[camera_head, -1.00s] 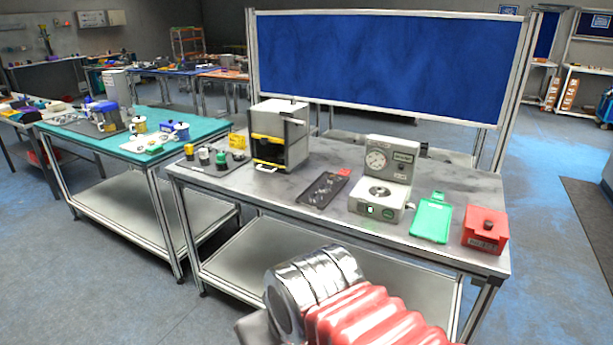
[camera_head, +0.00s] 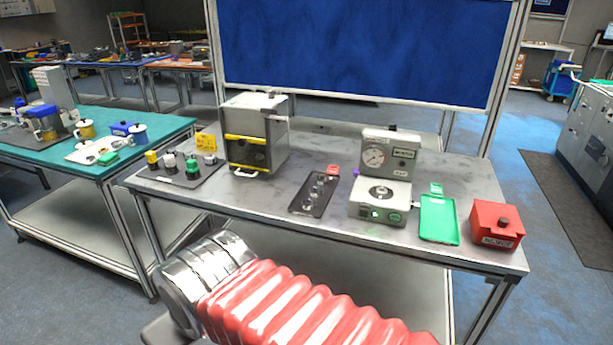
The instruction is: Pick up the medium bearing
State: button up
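Several small metallic rings, which look like the bearings (camera_head: 318,190), lie in a row on a dark tray (camera_head: 301,209) in the middle of the grey table. They are small in the picture, and I cannot tell which one is the medium bearing. Part of my arm, a silver joint and a red ribbed sleeve, shows at the bottom, in front of the table. My gripper is not in view.
The grey table (camera_head: 440,178) also holds a gauge machine (camera_head: 388,170), a green tray (camera_head: 438,220), a red box (camera_head: 496,224), a boxy machine (camera_head: 254,135) and a dark tray (camera_head: 160,176) of coloured-top items. A teal table (camera_head: 40,150) stands at left. A blue board (camera_head: 360,50) rises behind.

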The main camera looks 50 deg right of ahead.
aim_at(322, 179)
jog(key=z, duration=0.2)
jog(key=i, duration=0.75)
jog(key=z, duration=0.8)
jog(key=i, duration=0.45)
jog(key=z, duration=0.2)
